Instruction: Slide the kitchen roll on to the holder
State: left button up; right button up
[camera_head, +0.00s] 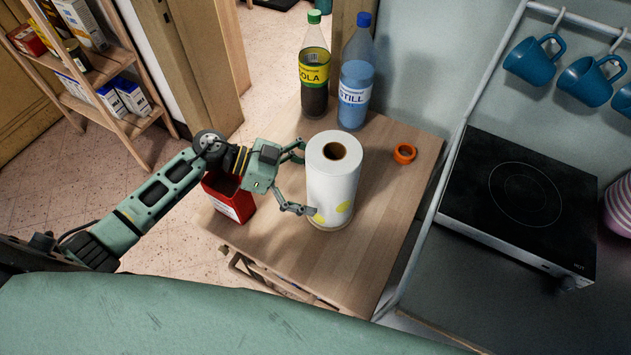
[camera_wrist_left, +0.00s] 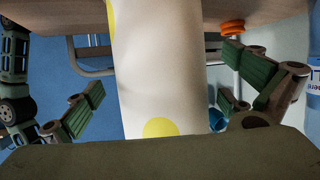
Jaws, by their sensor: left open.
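The white kitchen roll (camera_head: 333,185) with yellow spots stands upright on the wooden table, its dark core hole facing up. My left gripper (camera_head: 302,180) is open at the roll's left side, one finger near its upper part and one near its lower part. In the left wrist view the roll (camera_wrist_left: 160,70) runs between the open fingers of my left gripper (camera_wrist_left: 165,92), with gaps on both sides. A pale rim shows under the roll's bottom edge; I cannot tell whether it belongs to the holder. No post shows above the core. My right gripper is not in view.
A cola bottle (camera_head: 314,75) and a water bottle (camera_head: 356,80) stand behind the roll. An orange ring (camera_head: 404,154) lies on the table (camera_head: 385,205) to its right. A red container (camera_head: 229,198) is below my left wrist. A hob (camera_head: 520,200) is at the right.

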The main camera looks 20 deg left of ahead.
pick_arm(q)
jog(key=v, duration=1.2)
